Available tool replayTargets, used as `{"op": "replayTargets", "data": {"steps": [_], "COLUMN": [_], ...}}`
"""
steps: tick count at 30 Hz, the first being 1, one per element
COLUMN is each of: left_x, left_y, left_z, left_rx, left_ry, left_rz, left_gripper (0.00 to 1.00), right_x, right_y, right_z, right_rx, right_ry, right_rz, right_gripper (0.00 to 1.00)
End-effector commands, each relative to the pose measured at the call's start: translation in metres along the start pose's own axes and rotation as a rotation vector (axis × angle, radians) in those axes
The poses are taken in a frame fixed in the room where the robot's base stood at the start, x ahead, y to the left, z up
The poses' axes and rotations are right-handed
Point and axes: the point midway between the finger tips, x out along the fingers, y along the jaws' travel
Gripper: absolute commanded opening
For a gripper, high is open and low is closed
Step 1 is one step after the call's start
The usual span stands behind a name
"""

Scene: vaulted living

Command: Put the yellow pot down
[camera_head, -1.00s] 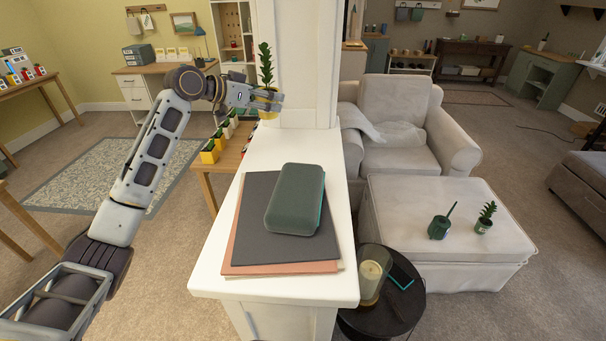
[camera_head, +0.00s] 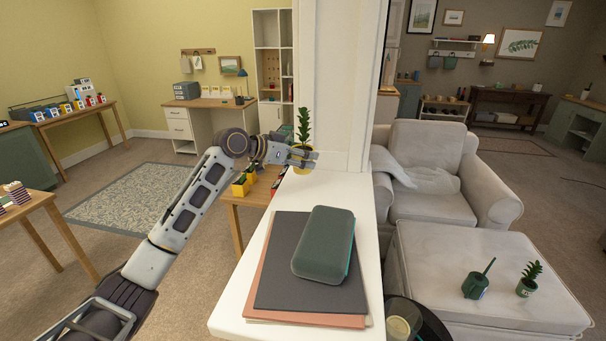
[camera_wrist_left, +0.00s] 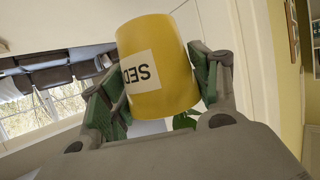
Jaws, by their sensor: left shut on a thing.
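The yellow pot (camera_head: 302,171) holds a green leafy plant (camera_head: 304,125) and stands upright at the far end of the white ledge (camera_head: 232,313), close to the white column. My left gripper (camera_head: 303,157) is shut around the pot. In the left wrist view the yellow pot (camera_wrist_left: 165,62) sits between the two green-padded fingers (camera_wrist_left: 155,88), with an upside-down white label reading "SED". I cannot tell whether its base touches the ledge. My right gripper is not in view.
A dark green case (camera_head: 324,243) lies on grey and pink folders (camera_head: 290,285) on the near part of the ledge. The white column (camera_head: 336,80) rises behind the pot. Small yellow pots (camera_head: 240,186) stand on a lower wooden table at left. Bare ledge lies between folders and pot.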

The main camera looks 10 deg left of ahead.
Motion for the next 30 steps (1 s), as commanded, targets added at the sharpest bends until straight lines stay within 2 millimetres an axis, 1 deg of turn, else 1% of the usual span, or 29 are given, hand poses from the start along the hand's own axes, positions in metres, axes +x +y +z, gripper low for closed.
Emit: {"op": "replayTargets", "data": {"steps": [4,17,20,27,30], "left_x": [0.004,0.005,0.008,0.017,0.019], "left_y": [0.000,0.000,0.000,0.000,0.000], "left_z": [0.010,0.013,0.019,0.042,0.045], "left_rx": [0.000,0.001,0.000,0.000,0.001], "left_ry": [0.002,0.003,0.002,0.003,0.004], "left_rz": [0.000,0.000,0.000,0.000,-0.001], "left_gripper": [0.27,0.27,0.27,0.27,0.27], "right_x": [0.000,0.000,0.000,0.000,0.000], "right_y": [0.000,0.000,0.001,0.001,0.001], "right_z": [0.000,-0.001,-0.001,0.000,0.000], "right_rx": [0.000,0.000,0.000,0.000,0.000], "right_ry": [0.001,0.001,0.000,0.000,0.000], "right_rz": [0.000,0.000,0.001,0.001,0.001], "right_gripper": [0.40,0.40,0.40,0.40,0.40]}}
